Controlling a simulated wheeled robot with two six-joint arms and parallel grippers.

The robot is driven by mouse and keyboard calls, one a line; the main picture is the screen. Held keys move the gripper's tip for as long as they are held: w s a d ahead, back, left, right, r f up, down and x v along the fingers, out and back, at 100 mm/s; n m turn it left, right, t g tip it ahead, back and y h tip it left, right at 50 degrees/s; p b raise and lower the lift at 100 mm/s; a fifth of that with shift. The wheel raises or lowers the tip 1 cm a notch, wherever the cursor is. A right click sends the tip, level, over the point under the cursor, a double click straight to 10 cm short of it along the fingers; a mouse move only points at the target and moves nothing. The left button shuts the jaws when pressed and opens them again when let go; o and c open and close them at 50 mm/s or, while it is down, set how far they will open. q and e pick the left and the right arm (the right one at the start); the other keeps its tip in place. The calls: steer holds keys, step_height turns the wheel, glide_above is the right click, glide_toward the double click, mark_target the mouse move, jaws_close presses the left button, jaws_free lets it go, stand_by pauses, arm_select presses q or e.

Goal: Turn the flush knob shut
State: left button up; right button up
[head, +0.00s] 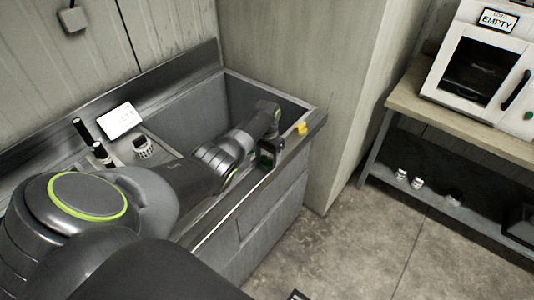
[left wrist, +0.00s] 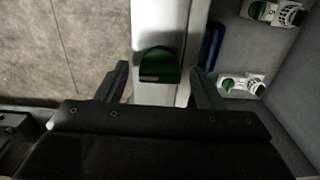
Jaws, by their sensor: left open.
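A green knob (left wrist: 160,65) with a pale stripe along its near edge sits on a light grey rim in the left wrist view. I take it for the flush knob, but no label on it is readable. My left gripper (left wrist: 158,74) is open, with one finger on each side of the knob and a gap on both sides. In the head view my left gripper (head: 268,156) is at the front rim of the sink (head: 283,97), near its right end. The knob is mostly hidden there by the gripper. My right gripper is not in view.
A blue bar (left wrist: 212,46) lies close beside the right finger. Green-and-white fittings (left wrist: 242,84) are inside the basin. A bench (head: 430,106) holds a white oven-like box (head: 485,62).

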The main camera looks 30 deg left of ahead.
mark_target(267, 158)
arm_select(q)
steer(key=shift+r, duration=0.1)
steer(key=shift+r, duration=0.3)
step_height(267, 158, up, 17)
steer(key=b, duration=0.2)
steer(key=shift+f, duration=0.2)
steer(key=shift+f, duration=0.1)
